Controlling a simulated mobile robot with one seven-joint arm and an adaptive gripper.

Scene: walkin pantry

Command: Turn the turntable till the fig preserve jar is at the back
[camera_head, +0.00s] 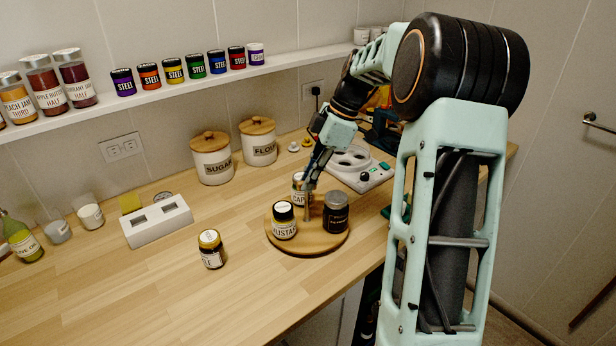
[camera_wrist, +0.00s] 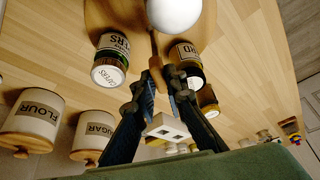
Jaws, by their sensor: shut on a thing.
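The round wooden turntable (camera_head: 300,248) lies on the counter with three jars on it. A mustard jar (camera_head: 284,223) stands at the front left and a capers jar (camera_head: 298,187) at the back, partly hidden by my gripper (camera_head: 310,187). My gripper is shut on the upright wooden post (camera_head: 307,211) at the turntable's middle. The post (camera_wrist: 154,62) also shows between the fingertips in the wrist view, between the capers jar (camera_wrist: 110,62) and mustard jar (camera_wrist: 187,58).
A loose jar (camera_head: 211,249) stands on the counter left of the turntable. Sugar (camera_head: 212,161) and flour (camera_head: 259,146) canisters stand behind. A white appliance with round wells (camera_head: 357,170) is close at the back right. The front-left counter is clear.

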